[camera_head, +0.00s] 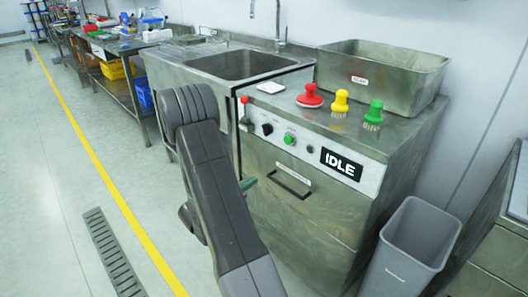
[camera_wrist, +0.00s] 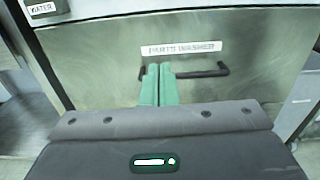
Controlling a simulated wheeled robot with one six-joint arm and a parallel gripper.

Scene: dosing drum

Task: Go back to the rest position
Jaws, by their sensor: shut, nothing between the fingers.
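My gripper shows in the wrist view (camera_wrist: 158,72) as two green fingers pressed together with nothing between them. The fingertips appear in front of the dark bar handle (camera_wrist: 195,73) of the steel cabinet front, just below a label; I cannot tell whether they touch it. In the head view my arm reaches toward the cabinet, and a green part of my gripper (camera_head: 248,184) shows just left of the handle (camera_head: 290,186). The rest of the gripper is hidden behind my arm.
The cabinet (camera_head: 300,220) has a panel reading IDLE (camera_head: 341,164). A sink (camera_head: 240,65) is behind left, a grey bin (camera_head: 412,245) at right. The left floor is clear.

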